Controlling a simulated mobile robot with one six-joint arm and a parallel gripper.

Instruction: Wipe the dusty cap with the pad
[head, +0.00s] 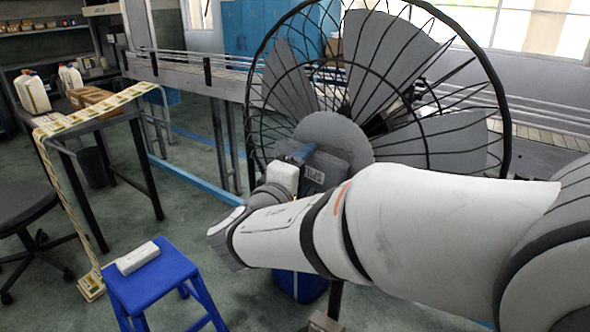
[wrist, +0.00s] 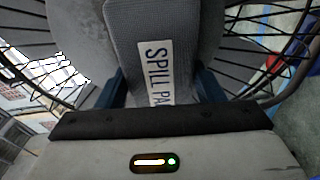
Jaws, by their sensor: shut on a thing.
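A large round fan in a black wire cage has a plain grey round cap (head: 325,126) at its centre, most likely the dusty cap. It shows behind the pad in the wrist view (wrist: 75,28). My gripper (wrist: 160,88) is shut on a grey ribbed pad (wrist: 185,25) with a white label reading "SPILL PA…". The pad (head: 345,165) overlaps the lower part of the cap in the head view. I cannot tell whether pad and cap touch. One dark blue finger of my gripper (head: 303,153) shows there; my arm hides the fan's lower part.
A blue stool (head: 150,285) with a white block (head: 137,258) on it stands at lower left. A table (head: 85,126) with white jugs and a brown box is farther left, near a black round chair (head: 25,207). A railed conveyor (head: 185,70) runs behind the fan.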

